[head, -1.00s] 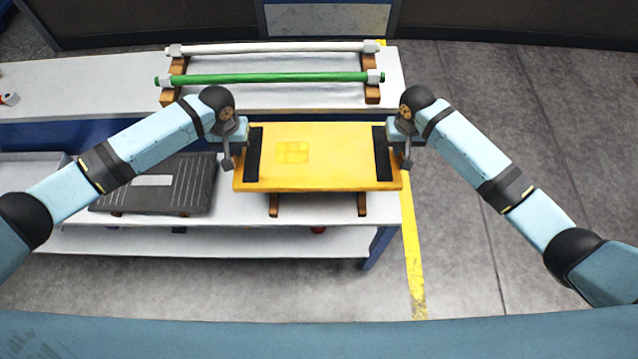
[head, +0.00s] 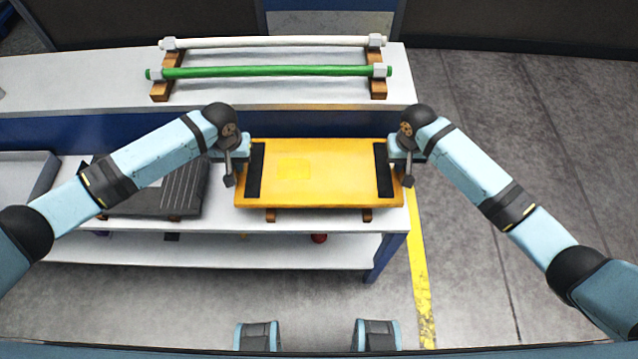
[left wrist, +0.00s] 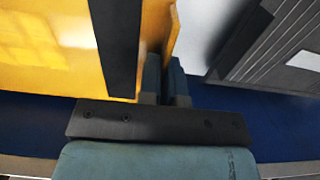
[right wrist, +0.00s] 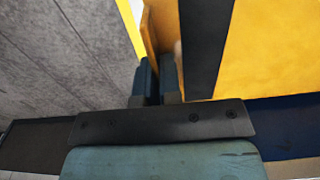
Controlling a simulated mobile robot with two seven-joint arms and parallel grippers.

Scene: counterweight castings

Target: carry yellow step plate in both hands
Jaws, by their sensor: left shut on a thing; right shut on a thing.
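The yellow step plate (head: 318,180), with a black strip near each end, is level between my two grippers in the head view. My left gripper (head: 234,168) is shut on its left end and my right gripper (head: 405,168) on its right end. The left wrist view shows the plate (left wrist: 45,50) beside the fingers (left wrist: 165,82). The right wrist view shows the plate (right wrist: 270,50) beside the fingers (right wrist: 158,80). The fingertips are partly hidden. Ends of wooden supports (head: 367,215) show below the plate's front edge. I cannot tell whether it touches them.
A dark grey ribbed plate (head: 184,190) lies on the bench to the left. A green bar (head: 270,71) and a white bar (head: 270,42) rest on wooden racks behind. A red thing (head: 319,238) is on the lower shelf. Floor at the right (head: 520,120) is clear.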

